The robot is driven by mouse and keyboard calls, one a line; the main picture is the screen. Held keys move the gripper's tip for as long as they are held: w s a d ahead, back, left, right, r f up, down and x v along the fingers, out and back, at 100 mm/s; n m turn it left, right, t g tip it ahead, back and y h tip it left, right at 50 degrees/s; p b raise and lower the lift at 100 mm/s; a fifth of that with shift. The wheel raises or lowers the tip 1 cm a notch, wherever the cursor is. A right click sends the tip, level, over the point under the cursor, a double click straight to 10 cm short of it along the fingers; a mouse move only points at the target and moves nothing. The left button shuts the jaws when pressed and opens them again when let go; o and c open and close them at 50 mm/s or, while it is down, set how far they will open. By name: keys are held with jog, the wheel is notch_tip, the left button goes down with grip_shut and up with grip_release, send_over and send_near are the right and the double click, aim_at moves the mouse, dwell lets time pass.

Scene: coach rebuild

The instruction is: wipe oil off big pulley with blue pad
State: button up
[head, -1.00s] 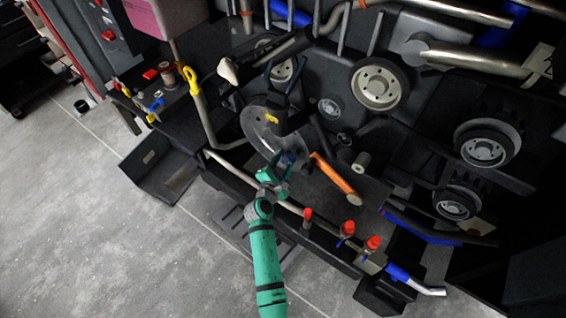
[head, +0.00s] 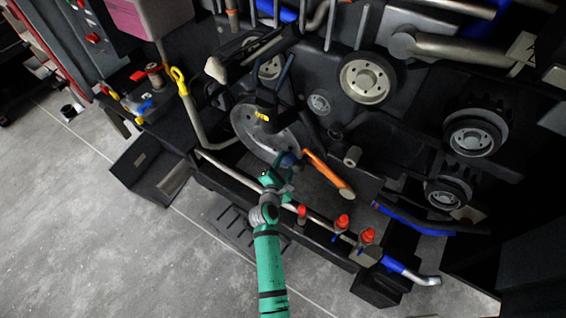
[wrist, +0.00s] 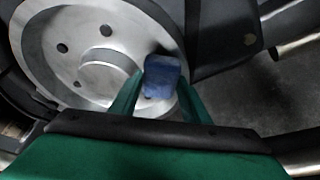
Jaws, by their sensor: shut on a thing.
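The big pulley (head: 252,128) is a grey metal disc in the middle of the head view, with a small yellow mark near its upper part. In the wrist view a grey pulley face (wrist: 60,62) with several round holes fills the upper left, with a darker shaded patch near its hub. My gripper (wrist: 160,88) is shut on the blue pad (wrist: 162,74), held between the green fingertips over the pulley's right side. In the head view my gripper (head: 284,172) and the pad (head: 288,160) are at the disc's lower right edge. I cannot tell whether the pad touches it.
An orange-handled bar (head: 328,173) lies just right of my gripper. A pale pipe (head: 235,168) and several red-topped valves (head: 342,221) run along the front edge. Smaller pulleys (head: 367,77) stand to the right.

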jog(key=shift+w+a, duration=0.1)
jog(key=shift+w, duration=0.05)
jog(key=shift+w+a+r, duration=0.15)
jog(key=shift+w+a, duration=0.9)
jog(key=shift+a, duration=0.05)
jog(key=shift+w+a+r, duration=0.1)
jog(key=shift+w+a, duration=0.15)
jog(key=shift+w, duration=0.05)
jog(key=shift+c, duration=0.4)
jog(key=s+a, duration=0.3)
jog(key=s, duration=0.2)
jog(key=shift+a+f, duration=0.25)
jog(key=shift+a, duration=0.1)
jog(key=shift+s, duration=0.1)
jog(key=shift+s+a, duration=0.9)
jog(key=shift+s, duration=0.3)
